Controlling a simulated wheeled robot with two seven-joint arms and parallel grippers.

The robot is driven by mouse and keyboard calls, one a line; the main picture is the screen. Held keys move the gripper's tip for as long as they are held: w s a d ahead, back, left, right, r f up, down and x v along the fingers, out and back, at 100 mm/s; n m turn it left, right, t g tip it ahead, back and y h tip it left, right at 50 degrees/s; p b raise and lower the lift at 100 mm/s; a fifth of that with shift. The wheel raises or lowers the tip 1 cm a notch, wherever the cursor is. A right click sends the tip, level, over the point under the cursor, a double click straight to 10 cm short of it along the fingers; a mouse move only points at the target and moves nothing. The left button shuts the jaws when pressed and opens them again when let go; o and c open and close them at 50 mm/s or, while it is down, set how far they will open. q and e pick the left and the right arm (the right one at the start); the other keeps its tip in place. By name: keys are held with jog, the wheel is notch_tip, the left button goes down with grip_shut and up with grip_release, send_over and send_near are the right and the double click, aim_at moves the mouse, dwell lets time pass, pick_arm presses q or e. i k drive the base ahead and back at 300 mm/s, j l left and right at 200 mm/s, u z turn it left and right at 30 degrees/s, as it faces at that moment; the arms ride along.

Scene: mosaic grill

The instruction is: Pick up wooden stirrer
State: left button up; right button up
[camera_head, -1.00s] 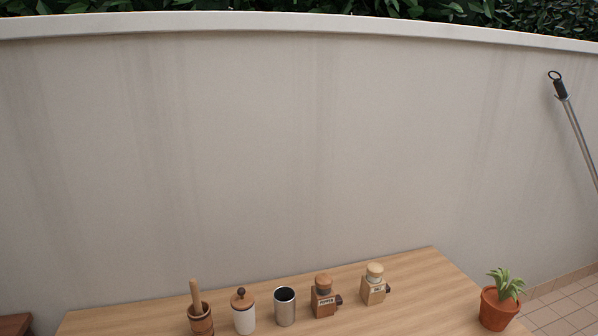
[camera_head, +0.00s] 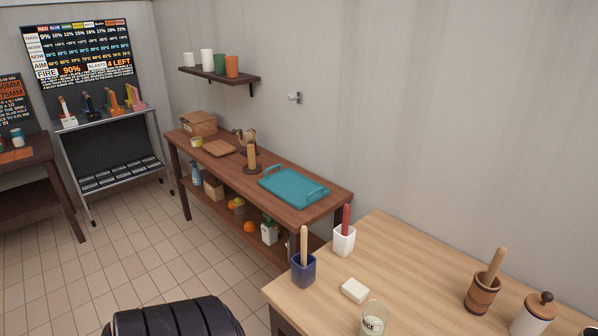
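A pale wooden stick (camera_head: 304,246), which looks like the wooden stirrer, stands upright in a dark blue square cup (camera_head: 304,271) near the left corner of the light wood table. Its lower end is hidden in the cup. A red stick (camera_head: 346,217) stands in a white cup (camera_head: 344,240) just behind and to the right. A wooden pestle (camera_head: 495,264) leans in a brown wooden mortar (camera_head: 482,295) farther right. Neither of my grippers shows in the view.
The light wood table (camera_head: 415,275) also holds a white block (camera_head: 354,290), a glass jar (camera_head: 373,319) and a white lidded jar (camera_head: 533,315). A dark wood bench (camera_head: 222,168) with a teal tray (camera_head: 293,186) stands along the wall. Tiled floor (camera_head: 120,255) is open at left.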

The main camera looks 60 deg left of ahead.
aim_at(304, 230)
jog(key=u, duration=1.85)
